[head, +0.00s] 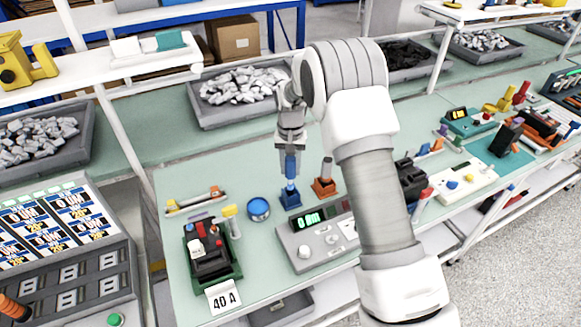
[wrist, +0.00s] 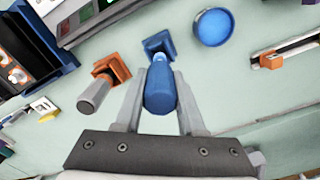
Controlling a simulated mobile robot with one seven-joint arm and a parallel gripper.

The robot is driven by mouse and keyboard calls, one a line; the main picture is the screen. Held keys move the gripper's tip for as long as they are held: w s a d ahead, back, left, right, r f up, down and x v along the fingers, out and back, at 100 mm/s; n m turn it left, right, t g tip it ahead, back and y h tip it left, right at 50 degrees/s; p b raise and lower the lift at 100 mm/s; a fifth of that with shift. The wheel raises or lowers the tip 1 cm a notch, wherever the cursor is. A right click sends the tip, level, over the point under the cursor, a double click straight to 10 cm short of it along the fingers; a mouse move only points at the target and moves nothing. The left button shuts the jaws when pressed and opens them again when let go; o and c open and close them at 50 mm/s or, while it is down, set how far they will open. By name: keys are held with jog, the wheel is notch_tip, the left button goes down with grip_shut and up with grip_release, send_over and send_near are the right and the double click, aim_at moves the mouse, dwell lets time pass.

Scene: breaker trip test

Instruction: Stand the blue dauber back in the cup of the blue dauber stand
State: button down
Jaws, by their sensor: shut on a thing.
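My gripper (head: 290,150) points down over the bench and is shut on the blue dauber (head: 290,166). The dauber is roughly upright, with its lower end at the blue dauber stand (head: 290,199). In the wrist view the dauber (wrist: 160,92) sits between both fingers, and the stand (wrist: 158,44) shows just beyond it, partly covered by it. The cup's inside is hidden, so I cannot tell whether the dauber's tip is inside it or just above.
An orange stand (head: 324,188) with a grey-handled dauber is close on the right. A round blue pot (head: 258,209) is on the left. A grey meter box (head: 312,240) and a green breaker holder (head: 211,262) are nearer the front. Clear bench lies behind.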

aim_at(291, 183)
jog(key=shift+f, duration=0.15)
jog(key=shift+f+b, duration=0.35)
jog(key=shift+f+b, duration=1.9)
jog(key=shift+f, duration=0.7)
jog(key=shift+c, duration=2.1)
grip_release()
notch_tip(291, 183, up, 17)
jog(key=shift+r+b, duration=0.1)
jog(key=shift+b, duration=0.2)
jog(key=shift+r, duration=0.15)
